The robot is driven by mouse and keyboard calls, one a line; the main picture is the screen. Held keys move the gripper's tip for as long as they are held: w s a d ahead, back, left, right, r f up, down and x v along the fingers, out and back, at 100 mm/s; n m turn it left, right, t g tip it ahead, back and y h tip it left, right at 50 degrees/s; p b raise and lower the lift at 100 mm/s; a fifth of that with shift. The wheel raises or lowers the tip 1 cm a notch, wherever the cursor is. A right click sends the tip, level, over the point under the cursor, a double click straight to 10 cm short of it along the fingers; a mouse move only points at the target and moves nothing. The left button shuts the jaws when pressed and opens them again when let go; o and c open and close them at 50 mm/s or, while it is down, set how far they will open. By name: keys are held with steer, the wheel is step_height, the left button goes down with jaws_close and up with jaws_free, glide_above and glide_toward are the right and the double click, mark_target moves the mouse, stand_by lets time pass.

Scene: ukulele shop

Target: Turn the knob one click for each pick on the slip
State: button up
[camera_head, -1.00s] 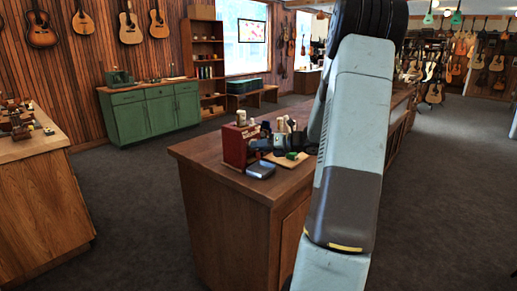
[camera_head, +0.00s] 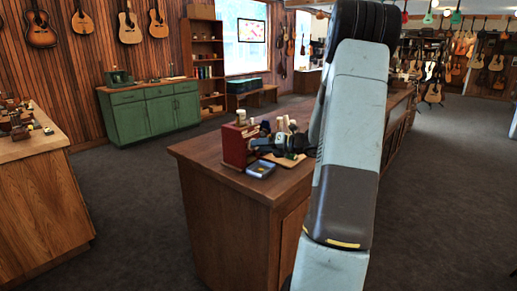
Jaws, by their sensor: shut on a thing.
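A red box (camera_head: 235,146) stands upright near the left end of the wooden counter (camera_head: 225,178). My gripper (camera_head: 258,145) is the small dark shape close against the right side of the red box. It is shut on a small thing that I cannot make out. My arm comes in from the right. No knob can be told apart at this size. A small blue flat item (camera_head: 260,169) with a yellowish spot lies in front of the box. I cannot read a slip or count picks.
Several small pale upright items (camera_head: 281,124) stand behind my gripper. A light wooden board (camera_head: 290,161) lies to its right. A second wooden counter (camera_head: 35,145) is at far left, and a green cabinet (camera_head: 148,112) stands against the wall. The carpet between them is clear.

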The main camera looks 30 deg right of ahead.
steer(key=o, duration=1)
steer(key=shift+a, duration=0.2)
steer(key=shift+d, duration=0.1)
steer(key=v, duration=1.3)
steer(key=shift+s+d, duration=0.25)
steer(key=shift+a+r, duration=0.1)
steer(key=shift+a, duration=0.05)
